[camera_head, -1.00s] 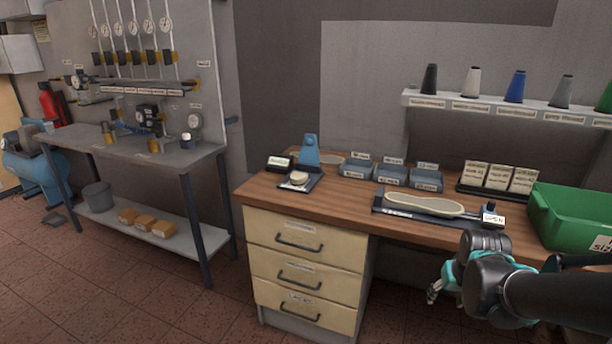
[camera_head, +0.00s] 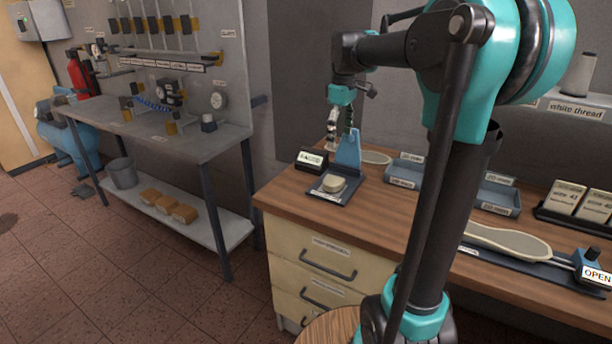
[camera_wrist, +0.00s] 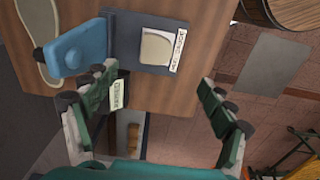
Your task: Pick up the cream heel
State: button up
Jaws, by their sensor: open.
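The cream heel (camera_head: 333,184) is a small rounded block lying on the dark base plate (camera_head: 346,198) of the blue gauge stand (camera_head: 348,152), near the left end of the wooden bench. In the wrist view the heel (camera_wrist: 156,47) lies on its plate, beyond the fingertips and roughly between them in line. My gripper (camera_head: 339,140) hangs above and behind the heel, by the top of the blue stand. It is open and empty, and its two fingers (camera_wrist: 158,88) are spread wide in the wrist view. Nothing touches the heel except the plate under it.
The blue upright stands right behind the heel, close to my fingers. A small labelled display box (camera_head: 311,160) is to its left. Grey trays (camera_head: 405,172) and a sole-shaped piece (camera_head: 508,241) lie to the right. A round wooden top (camera_head: 330,329) stands before the drawers.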

send_over(333, 181)
notch_tip(333, 181, down, 12)
jog(key=shift+r, duration=0.2)
jog(key=shift+f, duration=2.65)
jog(key=shift+c, duration=0.4)
jog(key=c, duration=1.3)
jog(key=shift+r, duration=0.2)
